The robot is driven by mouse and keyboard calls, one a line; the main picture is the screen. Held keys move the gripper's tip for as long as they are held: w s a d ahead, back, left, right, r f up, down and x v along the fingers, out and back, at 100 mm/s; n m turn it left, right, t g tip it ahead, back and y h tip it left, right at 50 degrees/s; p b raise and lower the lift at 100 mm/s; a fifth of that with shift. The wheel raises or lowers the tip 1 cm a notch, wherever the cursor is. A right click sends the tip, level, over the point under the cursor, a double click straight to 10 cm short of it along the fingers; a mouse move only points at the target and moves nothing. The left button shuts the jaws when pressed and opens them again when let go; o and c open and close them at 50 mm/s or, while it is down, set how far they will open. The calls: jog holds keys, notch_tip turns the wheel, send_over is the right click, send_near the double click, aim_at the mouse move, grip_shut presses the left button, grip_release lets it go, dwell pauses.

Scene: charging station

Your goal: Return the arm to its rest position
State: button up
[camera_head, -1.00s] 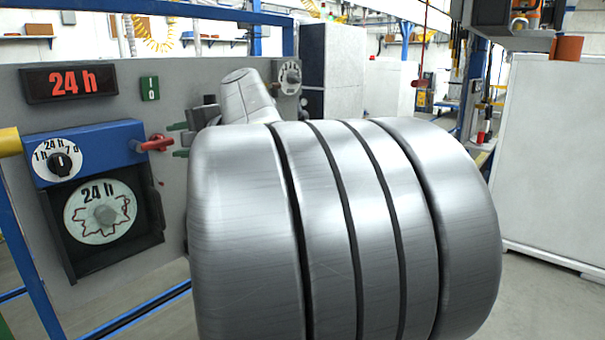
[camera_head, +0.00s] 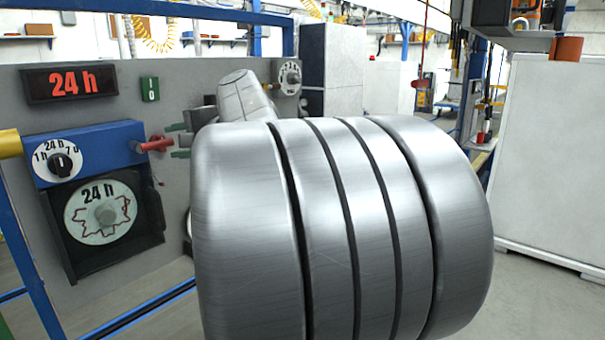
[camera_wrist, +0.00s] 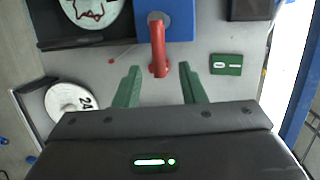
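My arm fills the middle of the head view as a large silver ribbed body and hides part of the control panel (camera_head: 170,85). My gripper (camera_head: 174,140) has two green fingers pointing left at the panel. In the wrist view the fingers of my gripper (camera_wrist: 158,72) stand wide apart with nothing clamped between them. A red lever (camera_head: 155,144) on the side of a blue box (camera_head: 95,145) lies close to the fingertips. In the wrist view the red lever (camera_wrist: 158,45) points toward the gap between them; I cannot tell the exact depth between them.
The panel carries a red 24 h display (camera_head: 68,83), a knob dial (camera_head: 61,160), a round 24 h disc (camera_head: 101,211) and a green switch plate (camera_head: 150,89). Blue frame posts stand at left. A white cabinet (camera_head: 550,150) stands at right, with bare floor before it.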

aim_at(165, 144)
jog(key=p+x, duration=0.1)
jog(key=x, duration=0.5)
jog(key=shift+f, duration=0.1)
jog(key=shift+f+m+y, duration=0.35)
jog(key=shift+m+y, duration=0.05)
jog(key=shift+m, duration=0.6)
